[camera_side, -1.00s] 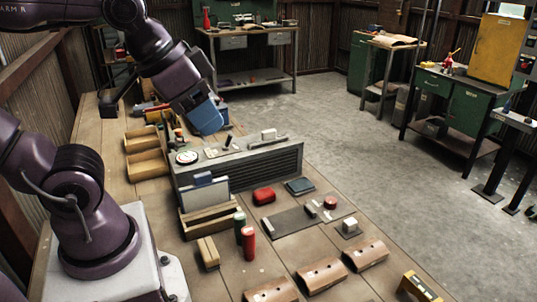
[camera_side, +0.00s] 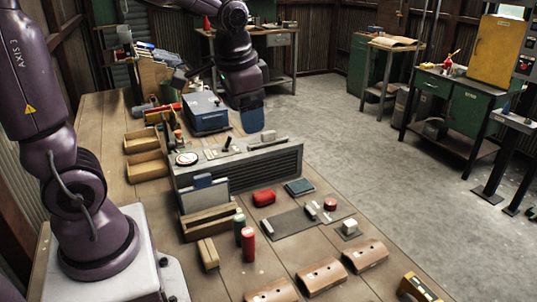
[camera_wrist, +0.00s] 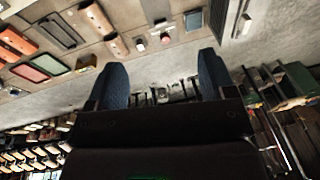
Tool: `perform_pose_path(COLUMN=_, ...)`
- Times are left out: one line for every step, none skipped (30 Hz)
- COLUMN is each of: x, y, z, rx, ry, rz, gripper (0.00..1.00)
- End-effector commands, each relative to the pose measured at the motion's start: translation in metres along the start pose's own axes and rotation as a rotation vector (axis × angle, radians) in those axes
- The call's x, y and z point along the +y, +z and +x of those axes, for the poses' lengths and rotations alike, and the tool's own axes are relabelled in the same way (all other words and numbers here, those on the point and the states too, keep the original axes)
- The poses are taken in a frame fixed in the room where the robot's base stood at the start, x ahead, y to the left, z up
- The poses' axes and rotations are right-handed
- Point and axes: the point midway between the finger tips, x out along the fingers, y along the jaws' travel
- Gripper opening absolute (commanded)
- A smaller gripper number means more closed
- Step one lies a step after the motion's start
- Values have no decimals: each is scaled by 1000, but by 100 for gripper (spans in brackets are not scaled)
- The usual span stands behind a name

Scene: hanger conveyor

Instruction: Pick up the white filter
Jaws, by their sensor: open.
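No thing is clearly marked as the white filter. A flat pale panel (camera_side: 205,195) stands in a wooden holder on the bench in the side view. A small white block (camera_side: 268,135) sits on the grey louvred unit, and a white cube (camera_side: 349,226) stands on a dark base farther right. I cannot tell which is the filter. My gripper (camera_side: 249,118) hangs beyond the louvred unit, clear of all three. In the wrist view my gripper (camera_wrist: 160,80) shows two blue fingers spread wide with nothing between them.
The louvred unit (camera_side: 240,165) lies across the bench. A blue box (camera_side: 205,113) stands behind it at the left. Open floor lies right of the bench.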

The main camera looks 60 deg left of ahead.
Motion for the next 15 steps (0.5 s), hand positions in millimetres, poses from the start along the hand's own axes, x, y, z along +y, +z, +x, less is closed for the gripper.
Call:
perform_pose_path(x=-15, y=-14, z=13, rx=-41, ry=-12, rz=64, gripper=77)
perform_pose_path(x=-24, y=-22, z=20, rx=-61, ry=-19, rz=110, gripper=77)
perform_pose_path(x=-35, y=-32, z=30, rx=-87, ry=-28, rz=181, gripper=77)
perform_pose_path(x=-45, y=-39, z=38, rx=-107, ry=-34, rz=236, gripper=77)
perform_pose_path(x=-54, y=-46, z=46, rx=-128, ry=-39, rz=296, gripper=77)
perform_pose_path(x=-67, y=-55, z=58, rx=-155, ry=-45, rz=384, gripper=77)
perform_pose_path(x=-77, y=-61, z=67, rx=-176, ry=-47, rz=453, gripper=77)
perform_pose_path(x=-87, y=-68, z=76, rx=-197, ry=-50, rz=529, gripper=77)
perform_pose_path(x=-101, y=-76, z=89, rx=-226, ry=-52, rz=639, gripper=77)
perform_pose_path(x=-111, y=-82, z=98, rx=-246, ry=-52, rz=728, gripper=77)
perform_pose_path(x=-120, y=-89, z=104, rx=-264, ry=-55, rz=817, gripper=77)
perform_pose_path(x=-131, y=-96, z=111, rx=-285, ry=-57, rz=931, gripper=77)
perform_pose_path(x=-138, y=-101, z=114, rx=-297, ry=-60, rz=1010, gripper=77)
perform_pose_path(x=-143, y=-106, z=114, rx=-307, ry=-66, rz=1088, gripper=77)
perform_pose_path(x=-149, y=-114, z=111, rx=-316, ry=-76, rz=1181, gripper=77)
